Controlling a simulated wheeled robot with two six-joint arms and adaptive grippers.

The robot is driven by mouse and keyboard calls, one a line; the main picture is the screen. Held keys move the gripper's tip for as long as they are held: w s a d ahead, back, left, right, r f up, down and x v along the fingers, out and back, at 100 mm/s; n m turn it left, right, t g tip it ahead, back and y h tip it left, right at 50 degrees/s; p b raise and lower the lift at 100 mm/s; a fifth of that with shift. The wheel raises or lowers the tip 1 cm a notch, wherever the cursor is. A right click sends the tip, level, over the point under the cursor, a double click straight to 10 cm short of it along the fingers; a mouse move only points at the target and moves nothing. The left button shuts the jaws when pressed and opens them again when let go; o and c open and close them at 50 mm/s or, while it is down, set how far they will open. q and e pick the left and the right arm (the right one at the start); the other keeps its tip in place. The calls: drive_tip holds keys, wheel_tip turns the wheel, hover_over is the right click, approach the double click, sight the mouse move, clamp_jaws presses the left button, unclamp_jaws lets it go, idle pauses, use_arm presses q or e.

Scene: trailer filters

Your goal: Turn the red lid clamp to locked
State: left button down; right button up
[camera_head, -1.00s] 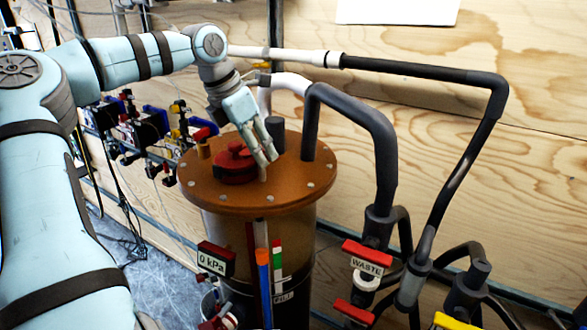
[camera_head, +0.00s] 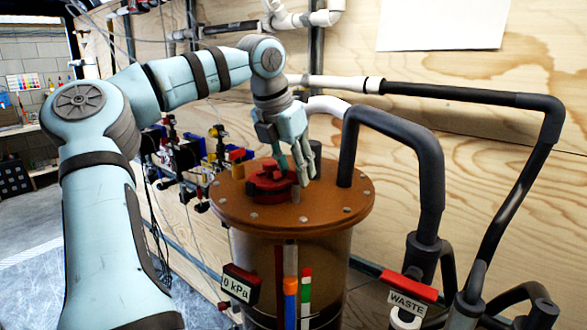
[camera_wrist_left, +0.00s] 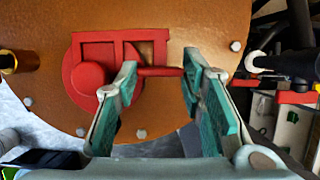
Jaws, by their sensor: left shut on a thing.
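The red lid clamp (camera_head: 268,184) sits on the brown round lid (camera_head: 345,205) of the tank. In the left wrist view the clamp has a round red hub with a rectangular frame (camera_wrist_left: 90,78) and a thin red bar (camera_wrist_left: 160,71) reaching to the right. My left gripper (camera_head: 293,178) reaches down onto the clamp's right side. In the left wrist view its teal-padded fingers (camera_wrist_left: 160,75) stand on either side of the bar, shut on it with the bar spanning between them. The fingers partly cover the clamp in the head view. My right gripper is not in view.
Bolts ring the lid, and a brass fitting (camera_head: 236,163) stands at its left edge. A thick dark hose (camera_head: 392,130) rises at the right. A 0 kPa gauge (camera_head: 240,284) and a red WASTE handle (camera_head: 408,284) are in front. Coloured valves stand behind, left.

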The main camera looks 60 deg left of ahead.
use_arm(q)
drive_tip(key=shift+a+r, duration=0.1)
drive_tip(key=shift+r, duration=0.05)
drive_tip(key=c, duration=1.4)
unclamp_jaws()
drive_tip(key=o, duration=0.4)
drive_tip(key=shift+w, duration=0.15)
drive_tip(key=shift+c, duration=0.2)
drive_tip(key=v, duration=1.1)
drive_tip(key=shift+r, duration=0.35)
drive_tip(key=shift+c, duration=0.3)
